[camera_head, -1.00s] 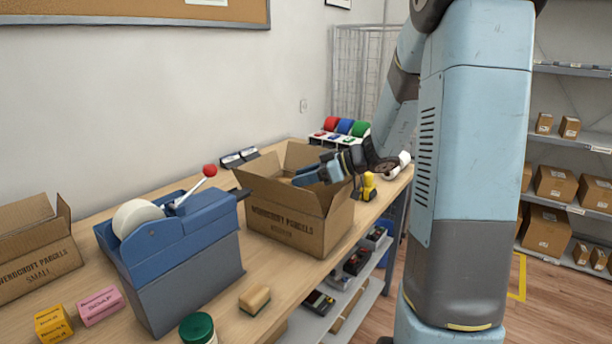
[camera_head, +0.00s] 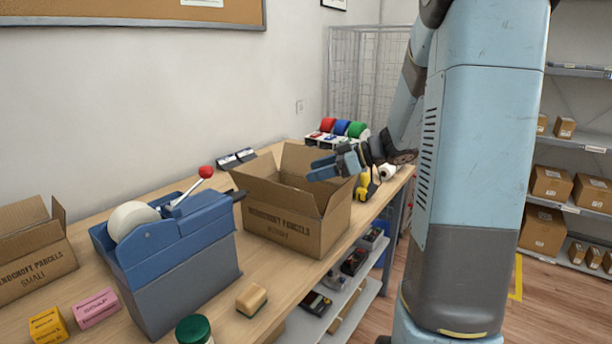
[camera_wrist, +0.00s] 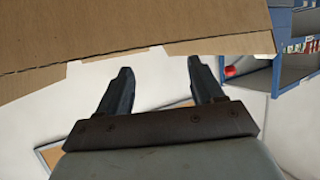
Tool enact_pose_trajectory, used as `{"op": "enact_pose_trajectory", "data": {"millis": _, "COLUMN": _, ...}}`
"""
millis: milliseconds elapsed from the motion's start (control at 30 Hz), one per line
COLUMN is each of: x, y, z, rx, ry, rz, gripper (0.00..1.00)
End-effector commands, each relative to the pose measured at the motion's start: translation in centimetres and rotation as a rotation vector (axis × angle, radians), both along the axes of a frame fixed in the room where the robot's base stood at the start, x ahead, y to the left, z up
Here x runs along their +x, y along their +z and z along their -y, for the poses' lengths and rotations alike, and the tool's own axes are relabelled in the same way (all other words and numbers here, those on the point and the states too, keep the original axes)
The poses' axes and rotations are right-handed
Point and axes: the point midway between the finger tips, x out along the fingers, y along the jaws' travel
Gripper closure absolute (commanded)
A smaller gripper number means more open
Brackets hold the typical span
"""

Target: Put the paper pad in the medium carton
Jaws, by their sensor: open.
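The medium carton (camera_head: 285,226) stands open on the counter, its flaps spread outward. My gripper (camera_head: 322,167) is just above the right part of its opening, in front of the rear flap. Its jaws are apart, with nothing seen between them. In the wrist view my gripper (camera_wrist: 160,66) also shows two separated, empty fingers beneath a broad sheet of brown cardboard, which looks like part of a carton. I cannot make out the paper pad in any view; the carton's floor is hidden by its front wall.
A blue tape dispenser (camera_head: 180,262) with a red-knobbed lever stands left of the medium carton. The small carton (camera_head: 35,262) is at far left. A yellow object (camera_head: 364,185) stands right of the carton.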

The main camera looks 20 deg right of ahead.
Motion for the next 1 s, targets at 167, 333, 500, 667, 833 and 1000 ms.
{"op": "enact_pose_trajectory", "data": {"millis": 167, "x": -1.4, "y": 1.3, "z": 2.8, "rx": -0.001, "ry": -0.003, "rz": 0.001, "gripper": 0.33}}
{"op": "enact_pose_trajectory", "data": {"millis": 333, "x": -2.3, "y": 2.1, "z": 4.6, "rx": 0.000, "ry": -0.002, "rz": 0.001, "gripper": 0.33}}
{"op": "enact_pose_trajectory", "data": {"millis": 500, "x": -3.0, "y": 2.6, "z": 5.1, "rx": -0.003, "ry": 0.003, "rz": -0.009, "gripper": 0.33}}
{"op": "enact_pose_trajectory", "data": {"millis": 667, "x": -4.7, "y": 3.0, "z": 2.8, "rx": -0.037, "ry": 0.012, "rz": -0.123, "gripper": 0.33}}
{"op": "enact_pose_trajectory", "data": {"millis": 833, "x": -8.7, "y": 3.5, "z": -1.3, "rx": -0.135, "ry": -0.020, "rz": -0.356, "gripper": 0.33}}
{"op": "enact_pose_trajectory", "data": {"millis": 1000, "x": -12.9, "y": 3.6, "z": -3.9, "rx": -0.260, "ry": -0.128, "rz": -0.552, "gripper": 0.33}}
